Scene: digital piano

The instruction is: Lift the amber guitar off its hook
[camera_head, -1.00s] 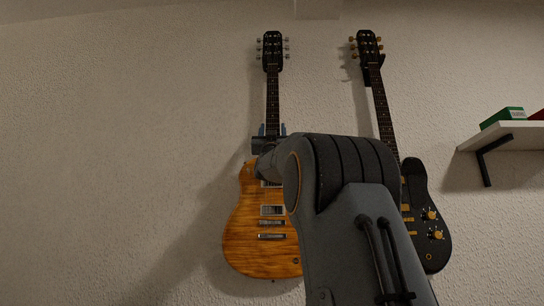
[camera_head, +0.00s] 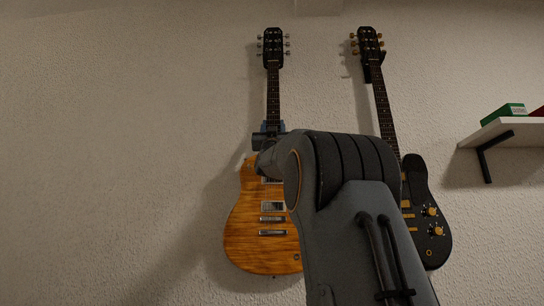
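The amber guitar (camera_head: 245,225) is upright against the wall left of centre, its dark neck (camera_head: 273,100) and headstock (camera_head: 272,50) pointing up. My gripper (camera_head: 272,128) is at the base of the neck, just above the body. Its fingers sit close on both sides of the neck and look shut on it. I see no hook at the amber guitar's headstock; whether one is hidden behind it I cannot tell. My arm covers the right part of the amber body.
A black guitar (camera_head: 384,105) hangs to the right on a dark hook (camera_head: 375,73), its body partly behind my arm. A white shelf (camera_head: 505,131) with a green box (camera_head: 503,114) juts out farther right. The wall on the left is bare.

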